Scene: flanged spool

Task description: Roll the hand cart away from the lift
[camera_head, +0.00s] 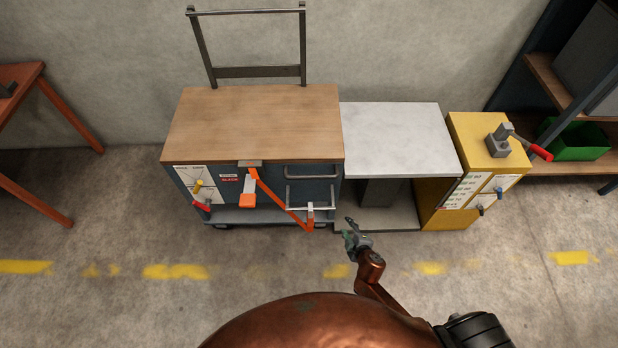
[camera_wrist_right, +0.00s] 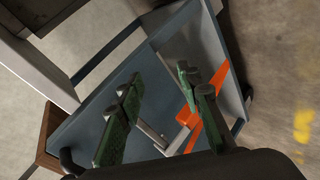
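The hand cart (camera_head: 250,110) has a wooden top, a dark blue body and a tall dark push frame (camera_head: 255,72) at its back. It stands directly left of the lift (camera_head: 400,138), whose pale grey platform is close against the cart's right side. An orange bar (camera_head: 282,198) slants across the cart's front to its lower right; it also shows in the right wrist view (camera_wrist_right: 207,122). My right gripper (camera_head: 350,232) is off the cart's front right corner. In the wrist view its green fingers (camera_wrist_right: 160,85) are spread, with nothing clearly held. My left gripper is out of view.
The yellow lift box (camera_head: 483,145) with a red-tipped lever (camera_head: 540,152) stands right of the platform. Shelving with a green bin (camera_head: 575,140) is at far right, an orange-red table (camera_head: 30,85) at far left. The floor left of the cart is clear.

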